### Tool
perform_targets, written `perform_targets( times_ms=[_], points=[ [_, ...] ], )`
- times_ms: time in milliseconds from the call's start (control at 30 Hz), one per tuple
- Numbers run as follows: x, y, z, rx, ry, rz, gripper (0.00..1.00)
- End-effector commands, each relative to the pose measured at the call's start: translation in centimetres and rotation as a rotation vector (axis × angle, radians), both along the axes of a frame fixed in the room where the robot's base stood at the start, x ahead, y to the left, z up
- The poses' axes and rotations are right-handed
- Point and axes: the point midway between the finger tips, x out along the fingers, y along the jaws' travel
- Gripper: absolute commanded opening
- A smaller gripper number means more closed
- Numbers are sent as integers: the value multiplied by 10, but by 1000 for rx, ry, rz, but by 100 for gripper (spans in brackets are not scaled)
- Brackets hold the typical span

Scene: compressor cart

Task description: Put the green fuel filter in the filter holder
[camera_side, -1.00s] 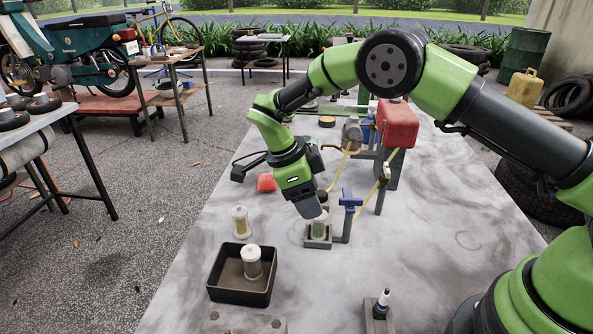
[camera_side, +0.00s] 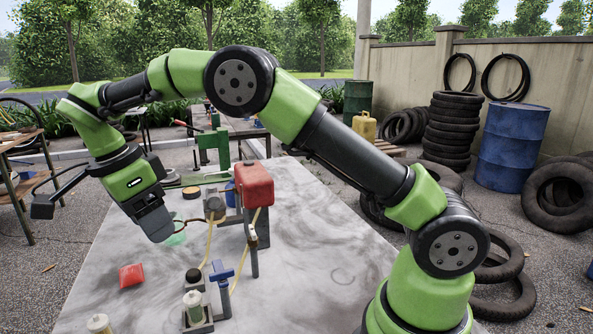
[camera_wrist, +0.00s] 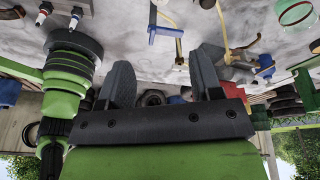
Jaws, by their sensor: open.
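The green fuel filter (camera_side: 193,304), pale green with a whitish cap, stands upright in the square grey filter holder (camera_side: 207,326) near the bottom of the side view. My gripper (camera_side: 158,234) is above and behind it, clear of both, and tilted. In the wrist view my gripper (camera_wrist: 163,62) has its two dark fingers spread with nothing held between them. I cannot clearly pick out the filter in the wrist view.
A blue-handled valve (camera_side: 221,272) stands right beside the holder. A red tank (camera_side: 254,184) and yellow hoses are behind. A translucent green bowl (camera_side: 176,239) is close to my gripper. A red packet (camera_side: 131,275) lies left. Another white-capped filter (camera_side: 98,323) shows at the bottom edge.

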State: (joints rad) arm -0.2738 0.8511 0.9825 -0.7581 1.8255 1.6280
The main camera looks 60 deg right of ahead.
Motion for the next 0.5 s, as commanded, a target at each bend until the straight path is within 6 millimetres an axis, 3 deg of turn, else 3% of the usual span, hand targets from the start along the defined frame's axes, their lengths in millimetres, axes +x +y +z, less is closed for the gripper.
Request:
perform_targets(
  times_ms=[33, 200, 333, 500],
  points=[
    [-8, -6, 22, 44, -19, 87, 59],
    [-47, -23, 76, 171, -99, 449, 59],
    [-86, -33, 104, 220, -190, 717, 59],
    [-142, -41, 121, 206, -333, 1052, 59]
  ],
)
